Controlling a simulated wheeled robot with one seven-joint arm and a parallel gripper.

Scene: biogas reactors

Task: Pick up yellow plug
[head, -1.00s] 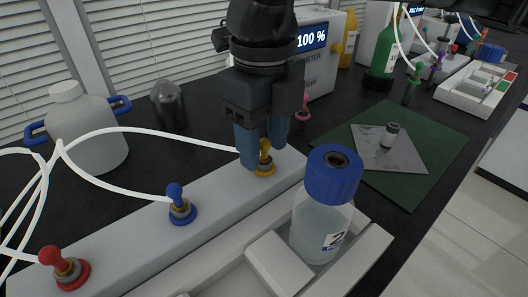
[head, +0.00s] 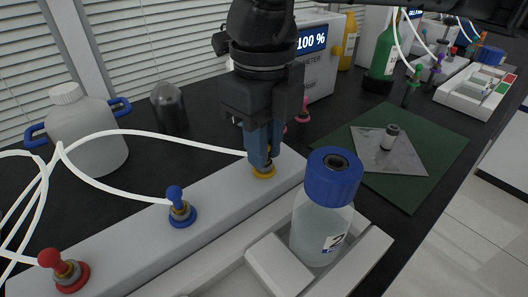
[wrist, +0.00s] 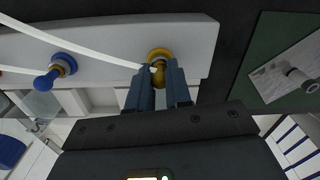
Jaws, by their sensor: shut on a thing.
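The yellow plug stands in its yellow-ringed socket at the right end of the white bar (head: 120,238). In the head view my gripper (head: 263,160) hides most of the plug, and the yellow ring (head: 264,172) shows just under the fingertips. In the wrist view the yellow plug (wrist: 158,71) lies between my two blue fingers, with a white tube joined to it. My gripper is shut on the plug. The plug still appears seated at the socket.
A blue plug (head: 176,199) and a red plug (head: 50,258) with white tubes stand along the bar. A blue-capped bottle (head: 322,225) stands close in front at right. A display box (head: 318,70) is behind. A green mat (head: 430,148) lies at right.

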